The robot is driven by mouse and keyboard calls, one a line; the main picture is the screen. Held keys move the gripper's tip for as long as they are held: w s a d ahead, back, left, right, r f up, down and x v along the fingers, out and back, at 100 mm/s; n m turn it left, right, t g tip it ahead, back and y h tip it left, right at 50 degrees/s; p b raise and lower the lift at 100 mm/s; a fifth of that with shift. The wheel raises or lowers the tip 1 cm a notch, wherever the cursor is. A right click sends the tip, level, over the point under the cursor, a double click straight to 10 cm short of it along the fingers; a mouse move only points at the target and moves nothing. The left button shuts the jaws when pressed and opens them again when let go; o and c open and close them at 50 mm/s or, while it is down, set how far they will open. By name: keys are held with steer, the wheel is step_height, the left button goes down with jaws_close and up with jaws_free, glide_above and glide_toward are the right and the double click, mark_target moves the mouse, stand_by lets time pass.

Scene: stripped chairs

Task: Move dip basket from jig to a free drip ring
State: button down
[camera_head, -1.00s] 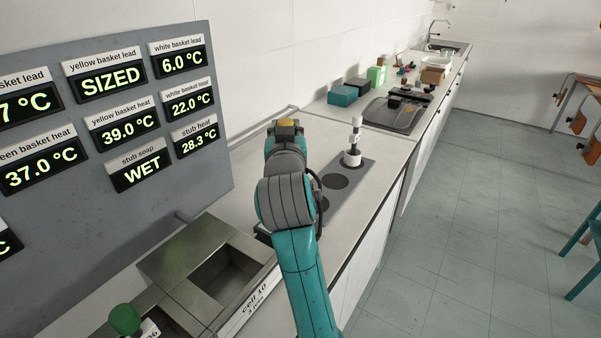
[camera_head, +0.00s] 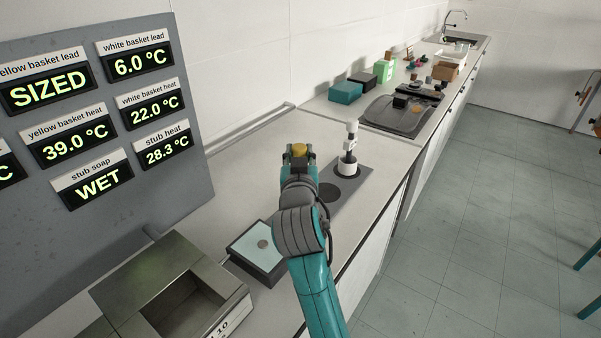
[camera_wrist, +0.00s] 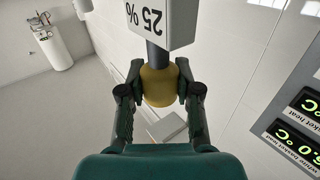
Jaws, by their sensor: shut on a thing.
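My gripper (camera_head: 299,155) is shut on the yellow knob (camera_wrist: 159,86) of the dip basket. A dark stem and a white tag (camera_wrist: 160,22) reading "25 %" show beyond the knob. The lower part of the basket is out of sight. In the head view, the gripper is held up over the counter, left of a grey strip (camera_head: 358,187) with dark round drip rings. One bare ring (camera_head: 329,192) shows on the strip. A white basket (camera_head: 347,164) stands upright on the far ring. My arm hides the near part of the strip. I cannot tell which thing is the jig.
A dark box with a pale top (camera_head: 257,244) and a small round piece sits left of my arm. A steel tank (camera_head: 225,292) stands at front left, below the display board (camera_head: 190,120). Boxes and a dark tray (camera_head: 397,116) lie farther back.

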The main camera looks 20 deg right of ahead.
steer(key=shift+f, duration=2.05)
steer(key=shift+a+f, duration=0.1)
steer(key=c, duration=0.8)
jaws_free()
steer(key=v, duration=1.2)
steer(key=shift+s, duration=0.1)
